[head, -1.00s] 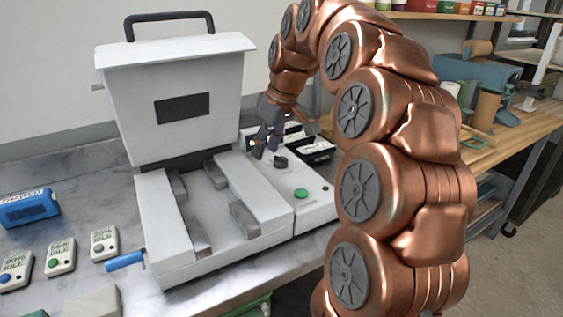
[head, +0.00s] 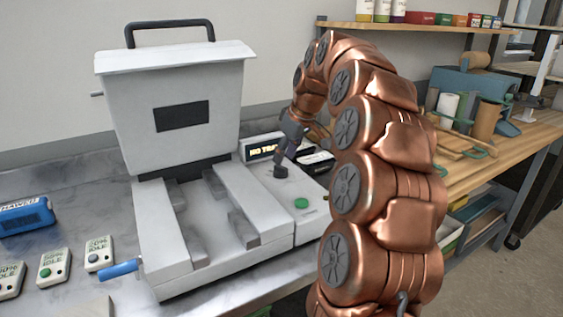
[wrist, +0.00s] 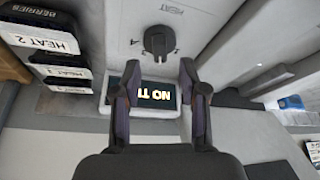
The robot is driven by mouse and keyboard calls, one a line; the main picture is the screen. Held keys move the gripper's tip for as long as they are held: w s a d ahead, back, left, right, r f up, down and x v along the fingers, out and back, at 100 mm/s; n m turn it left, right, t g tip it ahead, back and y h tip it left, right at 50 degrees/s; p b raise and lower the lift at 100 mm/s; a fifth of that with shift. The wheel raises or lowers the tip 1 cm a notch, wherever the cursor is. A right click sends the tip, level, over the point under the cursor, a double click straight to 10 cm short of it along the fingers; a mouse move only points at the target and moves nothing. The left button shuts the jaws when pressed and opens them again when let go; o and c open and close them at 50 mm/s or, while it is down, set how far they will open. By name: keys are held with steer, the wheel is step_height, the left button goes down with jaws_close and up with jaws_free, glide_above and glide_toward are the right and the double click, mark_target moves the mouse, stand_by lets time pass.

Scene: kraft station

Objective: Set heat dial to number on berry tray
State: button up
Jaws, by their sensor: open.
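In the head view my gripper (head: 284,155) hangs just above and behind the dial. The berry tray (wrist: 39,15) is dark, at the top left of the wrist view, with labels BERRIES and HEAT 2.
A lit display (head: 262,149) reads NO TRAY behind the dial. A green button (head: 301,203) is in front of the dial. The big grey press (head: 180,110) stands left. Idle boxes (head: 54,268) and a blue device (head: 26,216) are at far left. More dark trays (wrist: 62,72) sit below the berry tray.

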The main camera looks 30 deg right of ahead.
mark_target(282, 166)
steer(key=shift+x, duration=1.75)
steer(key=shift+c, duration=0.2)
jaws_close()
